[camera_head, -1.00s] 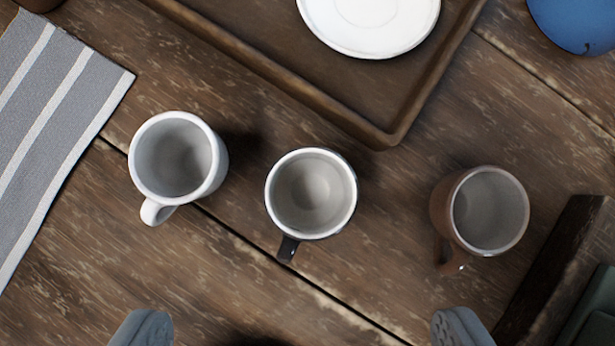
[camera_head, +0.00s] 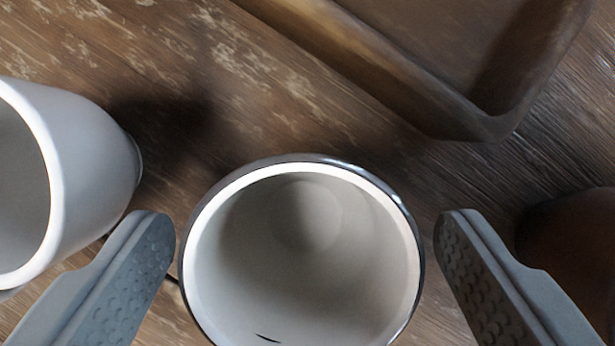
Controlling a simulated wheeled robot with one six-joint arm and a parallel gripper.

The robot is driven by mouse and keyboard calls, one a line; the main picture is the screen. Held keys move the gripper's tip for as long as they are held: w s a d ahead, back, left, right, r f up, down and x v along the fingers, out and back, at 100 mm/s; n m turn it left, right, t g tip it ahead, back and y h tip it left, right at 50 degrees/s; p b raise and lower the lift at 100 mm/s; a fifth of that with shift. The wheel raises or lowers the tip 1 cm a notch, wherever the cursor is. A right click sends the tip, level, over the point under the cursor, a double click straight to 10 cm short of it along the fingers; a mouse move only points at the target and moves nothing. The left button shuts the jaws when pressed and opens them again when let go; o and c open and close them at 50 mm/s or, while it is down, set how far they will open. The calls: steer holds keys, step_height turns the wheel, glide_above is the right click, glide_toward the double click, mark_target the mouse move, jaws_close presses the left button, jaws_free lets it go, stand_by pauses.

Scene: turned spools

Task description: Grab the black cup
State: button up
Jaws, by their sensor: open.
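The black cup (camera_head: 410,215) stands upright in the lower middle of the view, seen from above. Its inside is pale, its rim is white, and only a thin dark edge of its outer wall shows. Its lower part and its handle are out of the picture. My gripper (camera_head: 302,228) is open, with one grey finger on the left of the cup and one on the right. Neither finger appears to touch it; the right gap looks a little wider than the left.
A white cup (camera_head: 95,150) stands close by the left finger, cut off by the picture edge. A brown cup (camera_head: 575,245) is partly behind the right finger. A wooden tray (camera_head: 440,100) lies beyond the black cup, with bare wooden table (camera_head: 250,80) between them.

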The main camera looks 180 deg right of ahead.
steer(key=shift+w+f, duration=0.2)
steer(key=shift+f, duration=0.25)
steer(key=c, duration=1.1)
steer(key=shift+r, duration=0.15)
